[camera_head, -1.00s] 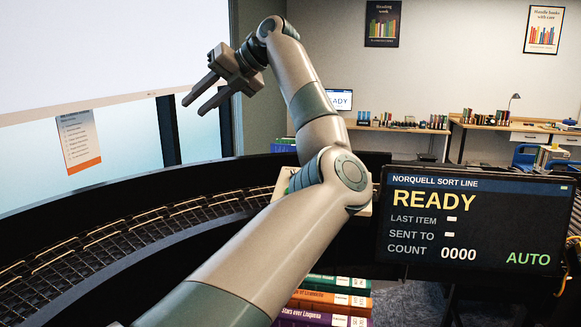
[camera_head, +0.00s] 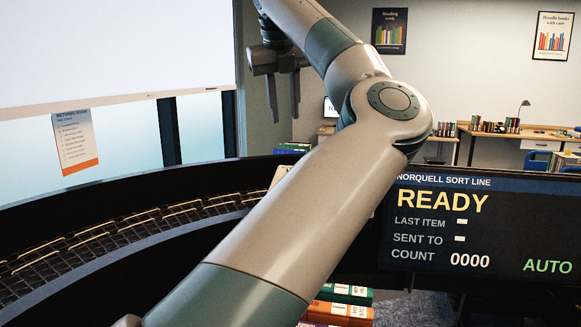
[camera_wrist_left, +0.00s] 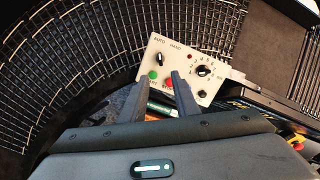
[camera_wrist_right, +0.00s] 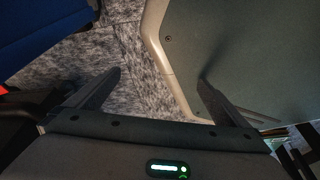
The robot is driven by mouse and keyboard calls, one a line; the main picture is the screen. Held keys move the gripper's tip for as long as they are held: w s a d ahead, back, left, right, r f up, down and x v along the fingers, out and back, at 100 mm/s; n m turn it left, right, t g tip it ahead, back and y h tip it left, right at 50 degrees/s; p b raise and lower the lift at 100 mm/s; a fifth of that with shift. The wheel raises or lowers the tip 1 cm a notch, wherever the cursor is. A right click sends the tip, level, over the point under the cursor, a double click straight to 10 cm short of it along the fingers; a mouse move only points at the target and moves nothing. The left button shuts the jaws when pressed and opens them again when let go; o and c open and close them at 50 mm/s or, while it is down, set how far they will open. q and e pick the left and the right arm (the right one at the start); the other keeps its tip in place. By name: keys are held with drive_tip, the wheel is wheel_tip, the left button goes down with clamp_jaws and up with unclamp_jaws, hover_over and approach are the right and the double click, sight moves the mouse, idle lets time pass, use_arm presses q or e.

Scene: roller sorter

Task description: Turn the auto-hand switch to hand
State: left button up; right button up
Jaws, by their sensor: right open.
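The pale control panel (camera_wrist_left: 214,62) shows in the left wrist view. Its auto-hand switch (camera_wrist_left: 160,58) is a small dark lever under the AUTO and HAND labels; its exact setting is too small to tell. A green button, a red button and a black dial (camera_wrist_left: 204,70) sit nearby. My left gripper (camera_wrist_left: 160,80) is open and empty, with its fingertips over the panel's lower left part in that view. In the head view my left gripper (camera_head: 283,112) points down, and my arm hides most of the panel. My right gripper (camera_wrist_right: 160,78) is open and empty over the floor.
The sort line display (camera_head: 470,225) reads READY and AUTO, count 0000. A curved roller conveyor (camera_head: 130,235) runs at left. Several books (camera_head: 345,300) are stacked below my left arm. Beside my right gripper is a large grey-green surface with a pale edge (camera_wrist_right: 165,60).

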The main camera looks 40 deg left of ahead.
use_arm(q)
drive_tip(key=p+x, duration=0.4)
drive_tip(key=x, duration=1.2)
drive_tip(key=shift+w+p, duration=0.1)
drive_tip(key=shift+p, duration=0.2)
drive_tip(key=shift+w+a+f, duration=0.15)
drive_tip(key=shift+f, duration=0.45)
use_arm(e)
drive_tip(key=s+d+r+g, duration=0.2)
drive_tip(key=s+d, duration=0.1)
drive_tip(key=s, duration=0.5)
drive_tip(key=shift+s+d+h, duration=0.2)
drive_tip(key=shift+s+h, duration=0.05)
drive_tip(key=shift+h, duration=0.15)
drive_tip(key=shift+r, duration=0.1)
use_arm(q)
clamp_jaws()
